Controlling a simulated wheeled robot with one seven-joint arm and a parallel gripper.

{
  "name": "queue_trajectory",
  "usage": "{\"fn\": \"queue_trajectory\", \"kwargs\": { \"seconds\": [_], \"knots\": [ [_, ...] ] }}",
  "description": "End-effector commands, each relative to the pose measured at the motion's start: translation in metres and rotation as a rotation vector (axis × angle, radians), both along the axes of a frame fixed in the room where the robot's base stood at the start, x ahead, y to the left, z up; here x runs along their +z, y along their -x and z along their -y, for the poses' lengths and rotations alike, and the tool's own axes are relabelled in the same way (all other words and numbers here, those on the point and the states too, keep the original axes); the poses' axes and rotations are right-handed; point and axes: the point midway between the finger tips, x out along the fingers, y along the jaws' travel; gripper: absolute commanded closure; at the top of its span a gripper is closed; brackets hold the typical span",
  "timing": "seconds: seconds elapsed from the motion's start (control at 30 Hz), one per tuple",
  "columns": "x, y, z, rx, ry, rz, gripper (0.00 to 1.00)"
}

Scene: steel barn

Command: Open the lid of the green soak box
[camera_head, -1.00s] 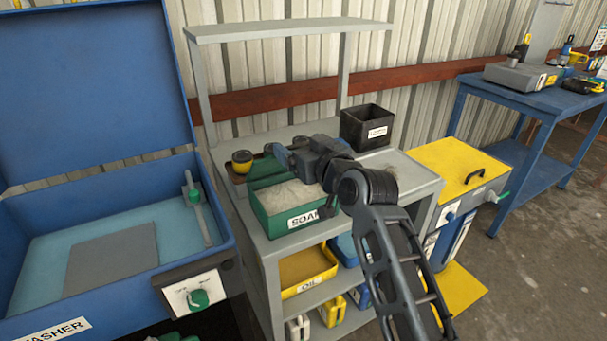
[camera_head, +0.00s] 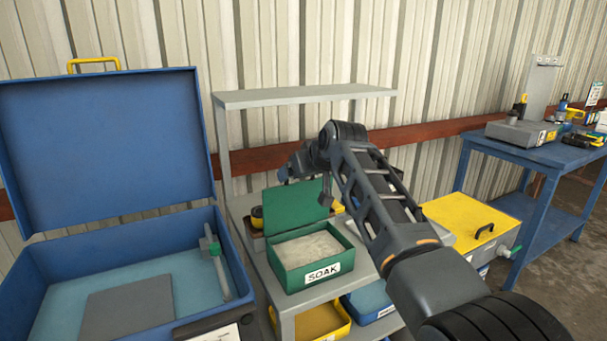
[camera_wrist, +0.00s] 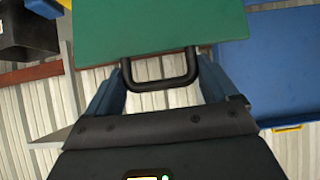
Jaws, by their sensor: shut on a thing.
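The green soak box (camera_head: 288,271), with a white SOAK label, stands on the grey shelf unit. Its top is open and pale, grainy contents show inside. The green lid (camera_head: 290,215) stands raised along the box's back edge, leaning up steeply. In the wrist view the lid (camera_wrist: 155,25) fills the top middle, with its black handle (camera_wrist: 160,86) between the blue fingers. My gripper (camera_wrist: 160,78) is shut on this handle. In the head view my gripper (camera_head: 284,174) is small and partly hidden at the lid's top edge.
The blue washer (camera_head: 115,150) stands open at left. A grey upper shelf (camera_head: 305,95) runs above the box. An oil tray (camera_head: 312,322) and a blue tray (camera_head: 370,303) sit below. A yellow-lidded bin (camera_head: 465,220) and a blue table (camera_head: 540,152) stand at right.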

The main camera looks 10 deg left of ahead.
Motion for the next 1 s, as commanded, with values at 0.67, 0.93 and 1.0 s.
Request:
{"fn": "queue_trajectory", "kwargs": {
  "seconds": [0.67,0.93,1.0],
  "knots": [
    [0.0036,-0.0034,-0.0022,0.001,0.012,-0.016,0.07],
    [0.0020,-0.0025,-0.0017,0.001,0.014,-0.019,0.07],
    [0.0029,-0.0013,-0.0006,0.001,0.013,-0.018,0.07]
  ]
}}
